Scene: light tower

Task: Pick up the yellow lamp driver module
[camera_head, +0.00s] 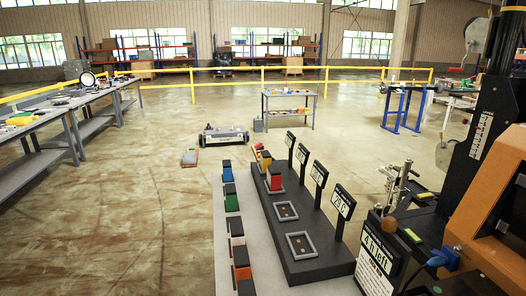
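A small yellow module (265,161) stands at the far end of the long black base (318,267), just beyond a red module (275,181). It looks upright and is partly covered by the red module, and its lower part is hard to make out. My gripper is not recognisable in this view.
The base has two empty framed sockets (301,245) nearer me and a row of upright display signs (343,202) on its right. Several coloured modules, including a green one (231,199), line the grey tabletop's left edge. An orange and black machine (490,215) stands at right.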

